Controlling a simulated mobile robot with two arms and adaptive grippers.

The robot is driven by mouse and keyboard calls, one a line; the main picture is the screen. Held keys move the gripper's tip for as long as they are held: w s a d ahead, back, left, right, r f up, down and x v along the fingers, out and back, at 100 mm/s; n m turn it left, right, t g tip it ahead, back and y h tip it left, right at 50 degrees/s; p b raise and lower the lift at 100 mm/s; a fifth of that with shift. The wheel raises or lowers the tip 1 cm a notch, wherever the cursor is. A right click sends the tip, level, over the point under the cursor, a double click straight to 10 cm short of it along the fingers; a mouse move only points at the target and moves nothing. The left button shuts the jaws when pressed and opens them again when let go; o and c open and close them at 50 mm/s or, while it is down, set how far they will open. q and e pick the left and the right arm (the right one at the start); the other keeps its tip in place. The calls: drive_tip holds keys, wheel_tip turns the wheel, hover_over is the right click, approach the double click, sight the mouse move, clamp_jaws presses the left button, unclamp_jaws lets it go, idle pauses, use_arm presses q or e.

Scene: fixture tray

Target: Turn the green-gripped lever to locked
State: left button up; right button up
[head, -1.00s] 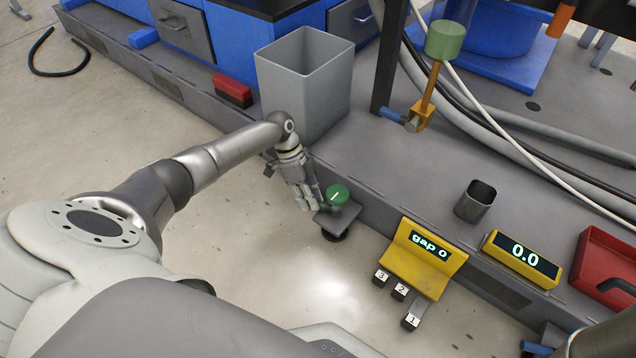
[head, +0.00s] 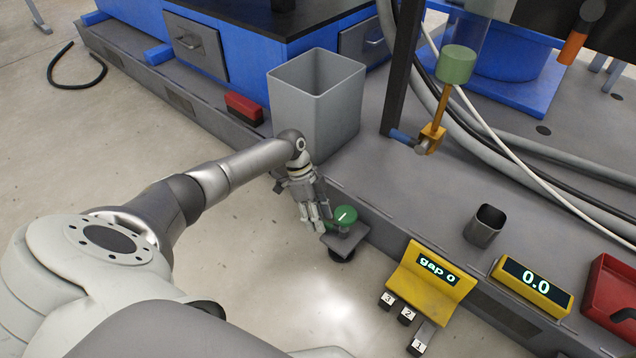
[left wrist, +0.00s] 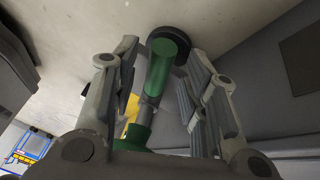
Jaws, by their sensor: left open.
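The lever has a round green hub (head: 346,215) with a white mark, on a small grey plate at the bench's front edge. In the left wrist view its green cylindrical grip (left wrist: 166,64) joins a grey rod (left wrist: 150,108), which runs to the green hub (left wrist: 136,136). My left gripper (head: 316,222) is open, just left of the hub. In the left wrist view the grip lies between the spread fingers of this gripper (left wrist: 160,80); I cannot tell whether either finger touches it. The fingers mostly hide the grip in the head view. My right gripper is not in view.
A grey bin (head: 316,100) stands close behind the left gripper. A yellow display (head: 432,276) reading "gap 0" and numbered buttons are to the right. A grey cup (head: 484,226), a yellow 0.0 readout (head: 534,284) and an orange crank with green top (head: 456,64) are further right.

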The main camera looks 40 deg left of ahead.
use_arm(q)
drive_tip(key=v, duration=1.2)
idle(0.3)
